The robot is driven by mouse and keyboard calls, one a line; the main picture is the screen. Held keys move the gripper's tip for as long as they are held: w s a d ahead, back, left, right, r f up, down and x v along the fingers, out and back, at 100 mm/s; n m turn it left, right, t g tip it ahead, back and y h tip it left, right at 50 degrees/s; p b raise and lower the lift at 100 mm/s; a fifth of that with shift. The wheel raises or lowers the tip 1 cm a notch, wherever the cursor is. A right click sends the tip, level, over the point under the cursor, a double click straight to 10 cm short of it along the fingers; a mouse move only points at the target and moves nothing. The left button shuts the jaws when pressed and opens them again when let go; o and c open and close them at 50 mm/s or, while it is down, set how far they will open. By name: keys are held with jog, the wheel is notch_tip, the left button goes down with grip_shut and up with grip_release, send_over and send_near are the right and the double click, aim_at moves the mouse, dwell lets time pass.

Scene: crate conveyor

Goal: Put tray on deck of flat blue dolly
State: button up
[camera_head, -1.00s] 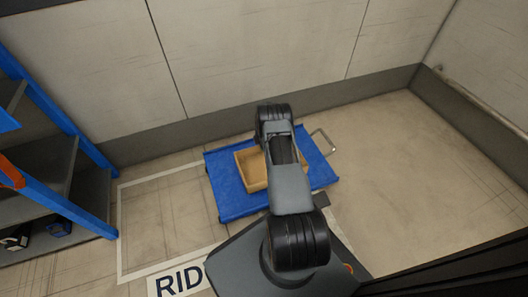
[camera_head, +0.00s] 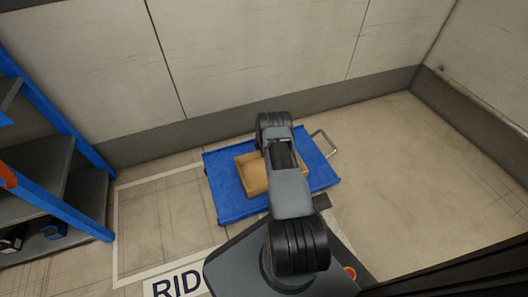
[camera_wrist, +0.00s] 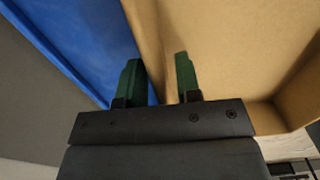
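The tray (camera_head: 253,179), a tan open box, appears over the left-middle part of the blue deck of the flat dolly (camera_head: 236,205). I cannot tell whether its underside touches the deck. My arm covers its right side in the head view. In the wrist view my gripper (camera_wrist: 158,82) has its two dark green fingers on either side of a tray wall (camera_wrist: 154,50), one outside over the blue deck (camera_wrist: 85,40) and one inside. The gripper looks shut on that wall. My gripper is hidden behind the arm in the head view.
The dolly's metal handle (camera_head: 325,143) points to the right. A blue-framed shelf rack (camera_head: 50,190) stands at the left. A wall (camera_head: 250,60) runs behind the dolly. The floor (camera_head: 400,170) right of the dolly is clear.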

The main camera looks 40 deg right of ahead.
jog(key=shift+r, duration=0.1)
jog(key=w+a+r+m+p, duration=0.1)
jog(key=a+r+m+p, duration=0.15)
jog(key=r, duration=1.05)
jog(key=a+r+m+p, duration=0.1)
jog(key=a+r+p, duration=0.25)
jog(key=r, duration=0.95)
jog(key=s+a+r+m+t, duration=0.1)
jog(key=s+a+r+m, duration=0.35)
jog(key=a+r, duration=0.7)
jog(key=s+a+r+m, duration=0.3)
jog(key=s+a+r, duration=0.1)
jog(key=s, duration=0.6)
jog(key=s+a+r+m+t, duration=0.1)
jog(key=s+a+r+m, duration=0.3)
jog(key=s, duration=0.6)
jog(key=shift+s+a+r+t, duration=0.35)
jog(key=shift+a+r, duration=0.2)
jog(key=shift+a, duration=0.25)
